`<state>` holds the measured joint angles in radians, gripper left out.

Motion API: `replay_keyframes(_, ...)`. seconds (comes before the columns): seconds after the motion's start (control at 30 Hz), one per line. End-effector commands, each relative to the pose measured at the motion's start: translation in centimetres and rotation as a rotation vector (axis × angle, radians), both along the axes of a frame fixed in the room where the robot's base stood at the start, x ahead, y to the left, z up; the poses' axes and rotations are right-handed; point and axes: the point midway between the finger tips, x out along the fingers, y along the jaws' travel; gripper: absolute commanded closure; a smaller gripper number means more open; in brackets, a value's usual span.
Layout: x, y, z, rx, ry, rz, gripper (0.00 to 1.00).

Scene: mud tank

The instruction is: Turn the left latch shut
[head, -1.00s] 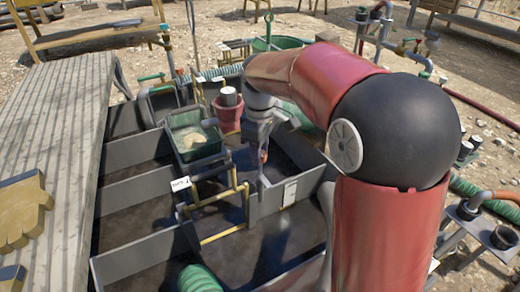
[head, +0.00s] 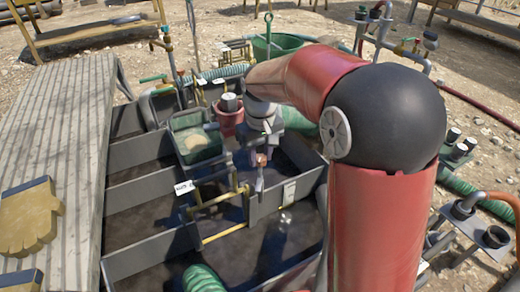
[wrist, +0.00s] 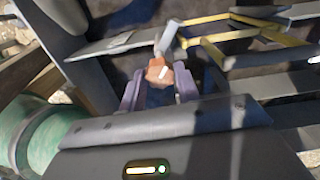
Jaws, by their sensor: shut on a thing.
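My gripper (head: 262,160) is at the grey divider wall near the middle of the tank. In the wrist view its two purple-grey fingers (wrist: 158,90) are closed on an orange-brown knob (wrist: 157,72). A flat grey bar (wrist: 167,40) runs from the knob, away from my fingers. In the head view the bar (head: 259,183) points down beside the end of the wall. The knob and bar look like the latch, but I cannot tell whether it is the left one. Where it is fixed is hidden.
Yellow pipes (head: 222,232) and a small label (head: 184,187) are just left of my gripper. A wooden walkway (head: 62,150) lines the left side. Grey dividers split the muddy tank.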

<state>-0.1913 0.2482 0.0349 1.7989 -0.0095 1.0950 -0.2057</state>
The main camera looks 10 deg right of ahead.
Motion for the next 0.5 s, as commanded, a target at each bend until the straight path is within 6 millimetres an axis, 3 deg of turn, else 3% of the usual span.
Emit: replay_keyframes(0.5,-0.01,0.00,0.25,-0.001,0.000,-0.489,0.91)
